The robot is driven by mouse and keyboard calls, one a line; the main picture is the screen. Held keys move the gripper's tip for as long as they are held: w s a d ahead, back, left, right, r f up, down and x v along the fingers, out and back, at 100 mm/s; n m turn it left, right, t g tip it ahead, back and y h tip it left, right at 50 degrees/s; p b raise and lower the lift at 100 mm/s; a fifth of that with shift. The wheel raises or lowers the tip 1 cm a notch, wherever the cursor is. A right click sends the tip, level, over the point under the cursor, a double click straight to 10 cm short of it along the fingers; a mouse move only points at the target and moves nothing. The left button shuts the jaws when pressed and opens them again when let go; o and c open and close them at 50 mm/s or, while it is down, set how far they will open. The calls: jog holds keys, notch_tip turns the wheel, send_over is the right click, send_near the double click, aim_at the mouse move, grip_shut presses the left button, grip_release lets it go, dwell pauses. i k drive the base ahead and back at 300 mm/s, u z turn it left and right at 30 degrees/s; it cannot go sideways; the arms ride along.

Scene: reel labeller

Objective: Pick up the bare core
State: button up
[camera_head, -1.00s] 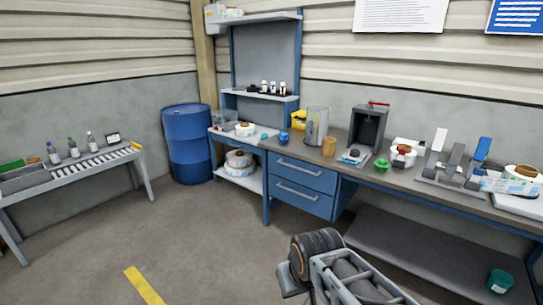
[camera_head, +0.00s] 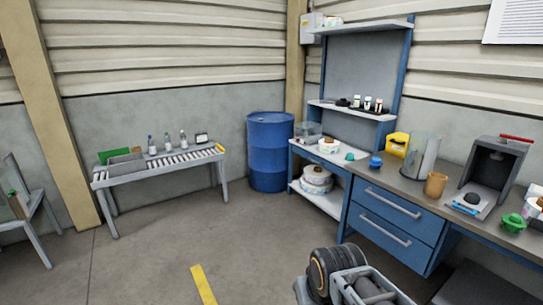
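A plain tan cylinder (camera_head: 435,185), which looks like the bare core, stands upright on the workbench top (camera_head: 399,181). It is between a clear curved guard (camera_head: 421,160) on its left and a dark grey box-shaped machine (camera_head: 496,168) with a red handle on its right. Part of my arm shows at the bottom of the head view, well below and in front of the bench. My gripper's fingers are not seen, so its state is not shown. Nothing touches the tan cylinder.
Blue drawers (camera_head: 398,222) front the bench. A blue barrel (camera_head: 270,152) stands in the corner. A roller table (camera_head: 160,168) with bottles is at the left wall. A yellow bin (camera_head: 397,144) and a green spool (camera_head: 513,222) sit on the bench. The floor (camera_head: 150,265) is open.

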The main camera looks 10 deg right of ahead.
aim_at(436, 182)
jog(key=z, duration=0.05)
jog(key=i, duration=1.95)
jog(key=z, duration=0.7)
jog(key=i, duration=1)
jog(key=z, duration=1.65)
jog(key=i, duration=0.85)
jog(key=z, duration=0.7)
